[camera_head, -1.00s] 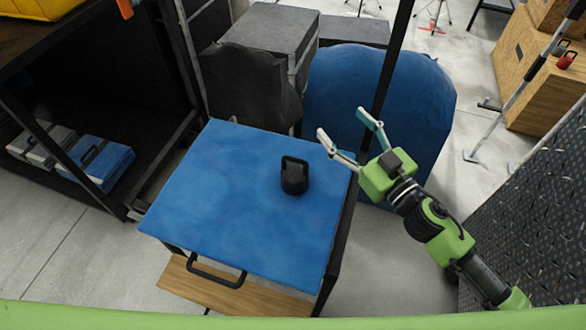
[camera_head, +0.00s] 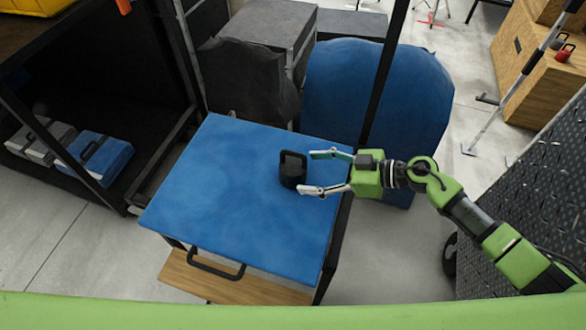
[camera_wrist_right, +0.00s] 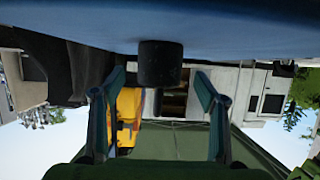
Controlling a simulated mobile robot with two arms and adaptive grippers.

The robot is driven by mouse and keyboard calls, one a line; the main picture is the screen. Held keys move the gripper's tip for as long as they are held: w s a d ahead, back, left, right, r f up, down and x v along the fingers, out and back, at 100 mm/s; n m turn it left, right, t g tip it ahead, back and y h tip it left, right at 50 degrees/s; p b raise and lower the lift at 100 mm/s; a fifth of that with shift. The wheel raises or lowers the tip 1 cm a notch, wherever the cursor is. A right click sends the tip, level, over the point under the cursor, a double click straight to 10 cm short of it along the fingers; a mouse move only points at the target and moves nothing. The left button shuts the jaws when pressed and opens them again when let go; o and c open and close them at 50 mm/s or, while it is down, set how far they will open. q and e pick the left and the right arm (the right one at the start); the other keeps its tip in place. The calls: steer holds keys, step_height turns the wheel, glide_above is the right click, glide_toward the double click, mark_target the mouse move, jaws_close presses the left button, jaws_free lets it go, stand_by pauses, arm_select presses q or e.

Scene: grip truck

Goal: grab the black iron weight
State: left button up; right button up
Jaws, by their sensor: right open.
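The black iron weight (camera_head: 292,174) stands upright on the blue top of the case (camera_head: 215,190), with its loop handle up. My right gripper (camera_head: 308,172) comes in from the right at the weight. It is open, with its fingertips apart near the weight's right side, one toward the far side and one toward the near side. In the right wrist view, which looks upside down, the weight (camera_wrist_right: 160,65) is ahead, centred between the open fingers (camera_wrist_right: 160,88). Whether a fingertip touches it, I cannot tell. My left gripper is not in view.
A dark post (camera_head: 386,85) rises at the case's far right corner, behind my right gripper. A blue covered bulk (camera_head: 420,100) and grey boxes (camera_head: 270,30) stand behind. A dark shelf is at the left. The case's left half is clear. A red weight (camera_head: 564,54) sits far right.

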mark_target(292, 170)
steer(key=shift+f+x, duration=0.1)
steer(key=shift+x, duration=1.45)
steer(key=shift+f+x, duration=0.15)
steer(key=shift+x, duration=1.45)
steer(key=shift+d, duration=0.15)
jaws_close()
steer(key=shift+w+r, duration=0.15)
steer(key=shift+r, duration=0.15)
